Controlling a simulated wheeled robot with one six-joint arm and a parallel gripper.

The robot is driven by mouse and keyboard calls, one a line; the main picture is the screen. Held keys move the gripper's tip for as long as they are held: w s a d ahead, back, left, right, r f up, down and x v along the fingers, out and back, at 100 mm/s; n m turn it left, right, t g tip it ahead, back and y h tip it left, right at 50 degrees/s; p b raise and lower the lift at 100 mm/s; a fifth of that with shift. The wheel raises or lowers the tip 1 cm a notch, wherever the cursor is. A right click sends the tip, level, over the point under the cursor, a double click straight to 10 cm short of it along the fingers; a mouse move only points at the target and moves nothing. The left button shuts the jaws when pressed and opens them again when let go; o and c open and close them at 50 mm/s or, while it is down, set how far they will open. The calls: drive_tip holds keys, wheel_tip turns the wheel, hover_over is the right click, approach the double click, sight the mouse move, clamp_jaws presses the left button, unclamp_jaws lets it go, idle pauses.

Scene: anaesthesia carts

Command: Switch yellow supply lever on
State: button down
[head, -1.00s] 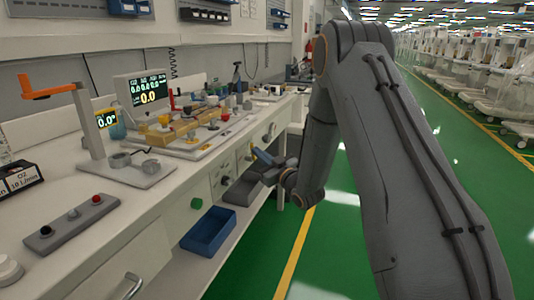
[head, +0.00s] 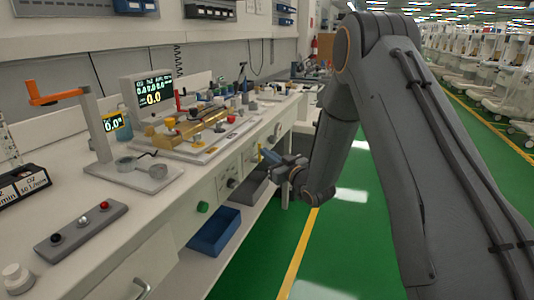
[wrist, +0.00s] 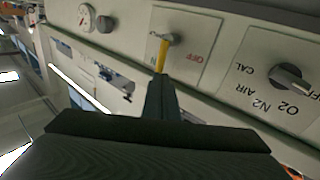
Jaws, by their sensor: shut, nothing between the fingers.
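The yellow supply lever (wrist: 163,54) sits on a pale panel plate (wrist: 193,38) in the wrist view. Its pivot is at the upper end and its handle points down toward my gripper. The plate carries red upside-down "OFF" lettering to the right of the lever. My gripper (wrist: 160,80) is shut and empty, with its tips just at or in front of the handle's free end; I cannot tell whether they touch. In the head view the yellow lever (head: 260,153) shows small on the bench front, beside my gripper (head: 267,156), which partly hides that area.
A selector knob (wrist: 287,77) marked O2, N2, AIR and CAL is right of the lever plate. A gauge (wrist: 87,17) is to its left. The green floor (head: 345,235) is clear.

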drive_tip(key=s+d+r+m+g+h+p, duration=0.1)
drive_tip(key=s+d+g+h+p, duration=0.2)
drive_tip(key=s+d, duration=0.35)
drive_tip(key=s+d+r+m+g+h+p, duration=0.1)
drive_tip(key=s+d+m+g+h+p, duration=0.15)
drive_tip(key=s, duration=0.65)
drive_tip(key=s+d+r+m+g+h+p, duration=0.1)
drive_tip(key=s+d+g+h+p, duration=0.15)
drive_tip(key=s+d, duration=0.4)
drive_tip(key=s+a+r+g+p, duration=0.1)
drive_tip(key=s+r+g, duration=0.1)
drive_tip(key=s, duration=0.6)
drive_tip(key=s+a+r+m+g+p, duration=0.1)
drive_tip(key=s+r+g, duration=0.1)
drive_tip(key=s, duration=0.7)
drive_tip(key=s+a+r+m+g+h+p, duration=0.1)
drive_tip(key=s+g, duration=0.3)
drive_tip(key=s, duration=0.5)
drive_tip(key=shift+r+p, duration=0.45)
drive_tip(key=shift+r, duration=0.05)
